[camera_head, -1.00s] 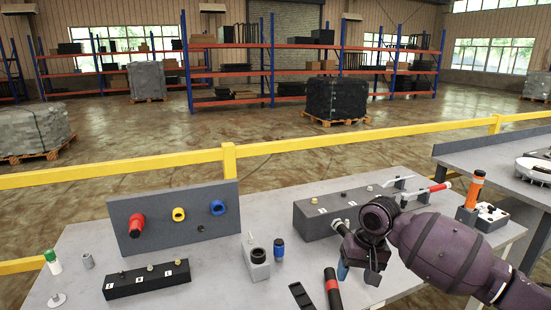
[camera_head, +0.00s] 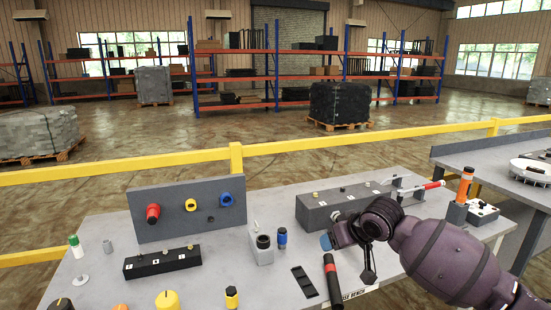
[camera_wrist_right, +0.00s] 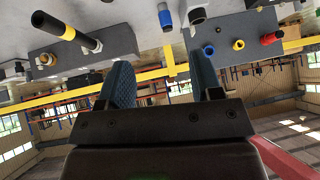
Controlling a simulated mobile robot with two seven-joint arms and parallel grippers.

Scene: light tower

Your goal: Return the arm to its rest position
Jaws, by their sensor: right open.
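My right gripper (camera_head: 347,259) is over the grey workbench (camera_head: 215,268), in front of the long grey block (camera_head: 330,208). Its jaws are apart, with a blue pad showing on the left finger. My purple right arm reaches in from the lower right, still extended over the bench. In the right wrist view the two blue-padded fingers (camera_wrist_right: 162,88) stand apart with nothing between them. Bench parts show beyond them, among them a black rod with a yellow band (camera_wrist_right: 75,34). My left gripper is not in view.
An upright grey panel (camera_head: 160,226) with red, yellow and blue fittings stands at the left. A black-and-red cylinder (camera_head: 332,275) lies below the gripper. A yellow rail (camera_head: 300,145) runs behind the bench.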

